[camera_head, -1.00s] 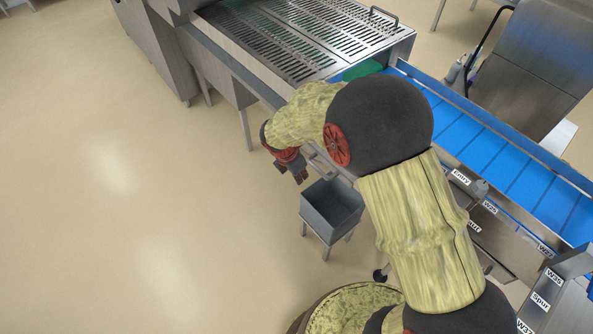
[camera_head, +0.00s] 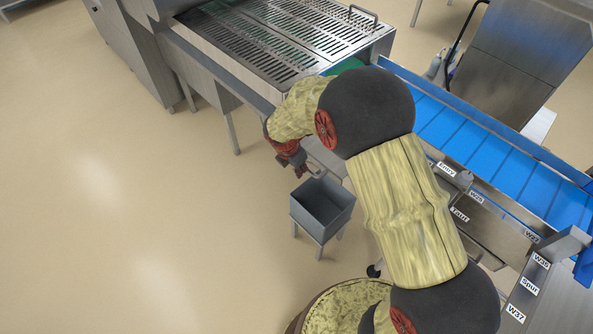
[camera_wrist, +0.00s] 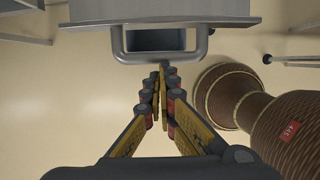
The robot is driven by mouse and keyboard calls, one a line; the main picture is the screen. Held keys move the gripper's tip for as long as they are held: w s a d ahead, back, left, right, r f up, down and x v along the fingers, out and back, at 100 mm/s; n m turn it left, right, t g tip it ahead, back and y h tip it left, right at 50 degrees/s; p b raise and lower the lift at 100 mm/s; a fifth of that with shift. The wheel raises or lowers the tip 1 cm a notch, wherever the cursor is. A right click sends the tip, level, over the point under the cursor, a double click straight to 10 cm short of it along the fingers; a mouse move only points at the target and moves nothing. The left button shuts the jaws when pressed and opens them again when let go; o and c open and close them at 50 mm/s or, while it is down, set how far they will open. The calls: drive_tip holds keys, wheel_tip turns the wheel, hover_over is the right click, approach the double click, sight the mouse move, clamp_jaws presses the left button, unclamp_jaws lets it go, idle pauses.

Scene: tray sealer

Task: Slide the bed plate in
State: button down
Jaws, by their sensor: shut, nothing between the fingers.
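A metal plate edge with a grey U-shaped handle (camera_wrist: 160,57) crosses the top of the wrist view. It looks like the bed plate, but most of it is out of frame. In the head view my arm covers much of this area. My gripper (camera_wrist: 163,70) is shut and empty, its fingertips close to the handle's bar; I cannot tell whether they touch.
A grey bin (camera_head: 322,208) on legs stands below my gripper. A slotted metal top (camera_head: 275,40) with its own handle lies at the back. A blue belt (camera_head: 480,140) runs to the right, with labelled parts along its near side. Open floor lies left.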

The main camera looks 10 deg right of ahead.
drive_tip(key=w+d+p, duration=0.2)
drive_tip(key=w+d, duration=0.2)
drive_tip(key=d, duration=0.3)
drive_tip(key=w+d+p, duration=0.3)
drive_tip(key=w+d, duration=0.1)
drive_tip(key=d, duration=0.3)
drive_tip(key=w+d+p, duration=0.3)
drive_tip(key=w+d, duration=0.1)
drive_tip(key=d, duration=0.3)
drive_tip(key=shift+w, duration=0.15)
drive_tip(key=shift+r, duration=0.15)
